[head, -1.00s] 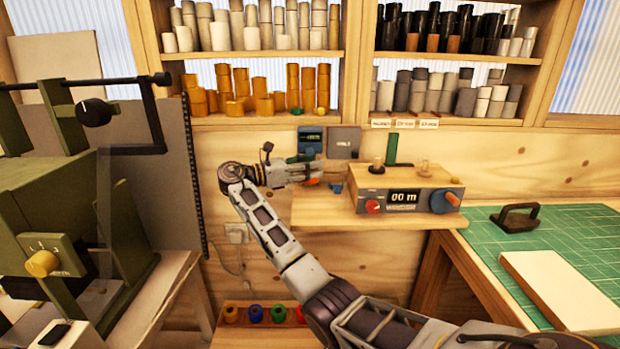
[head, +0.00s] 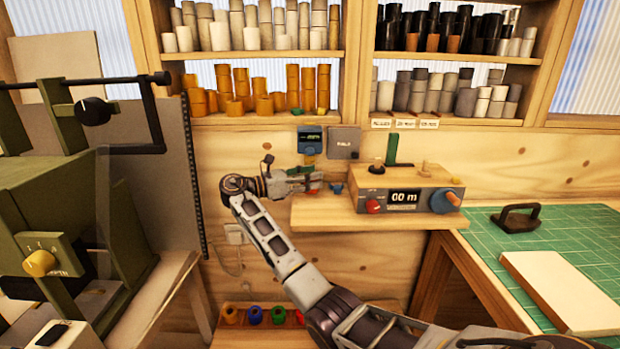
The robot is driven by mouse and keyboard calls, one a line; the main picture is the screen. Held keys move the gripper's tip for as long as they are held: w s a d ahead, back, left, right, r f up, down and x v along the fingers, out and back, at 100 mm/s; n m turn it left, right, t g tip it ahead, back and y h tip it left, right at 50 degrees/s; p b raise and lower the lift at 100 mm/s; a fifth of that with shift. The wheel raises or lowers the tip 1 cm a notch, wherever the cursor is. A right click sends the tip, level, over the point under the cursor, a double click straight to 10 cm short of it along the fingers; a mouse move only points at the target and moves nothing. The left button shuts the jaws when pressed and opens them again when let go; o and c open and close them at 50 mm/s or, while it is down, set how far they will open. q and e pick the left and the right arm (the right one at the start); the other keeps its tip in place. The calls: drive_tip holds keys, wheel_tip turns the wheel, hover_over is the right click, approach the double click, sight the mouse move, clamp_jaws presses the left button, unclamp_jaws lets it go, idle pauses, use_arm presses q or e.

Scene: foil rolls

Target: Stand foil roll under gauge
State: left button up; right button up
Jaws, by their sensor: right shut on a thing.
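My right gripper (head: 316,181) is at the left end of the wooden wall ledge (head: 325,215), seen from behind and small. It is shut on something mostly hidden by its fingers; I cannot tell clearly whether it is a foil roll. Red and green patches show at the fingers. A small blue device with a display (head: 311,138), which may be the gauge, hangs on the wall just above the gripper. A small yellowish piece (head: 308,160) shows directly below that device. Gold rolls (head: 240,83) stand on the lower left shelf. My left gripper is out of view.
A grey panel (head: 344,140) hangs beside the blue device. A green machine (head: 60,230) fills the left. A green cutting mat (head: 590,240) lies at right.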

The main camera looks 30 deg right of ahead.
drive_tip(key=o, duration=0.8)
drive_tip(key=shift+f, duration=0.1)
drive_tip(key=shift+c, duration=0.2)
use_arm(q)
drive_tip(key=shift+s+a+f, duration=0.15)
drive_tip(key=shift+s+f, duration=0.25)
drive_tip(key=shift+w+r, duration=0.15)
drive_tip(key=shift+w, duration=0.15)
use_arm(e)
drive_tip(key=shift+a, duration=0.3)
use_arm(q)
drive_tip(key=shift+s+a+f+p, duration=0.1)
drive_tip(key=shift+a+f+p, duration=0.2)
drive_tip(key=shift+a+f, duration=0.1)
use_arm(e)
drive_tip(key=w+a, duration=0.1)
drive_tip(key=a, duration=1)
drive_tip(key=shift+w+a, duration=0.15)
drive_tip(key=shift+w, duration=0.25)
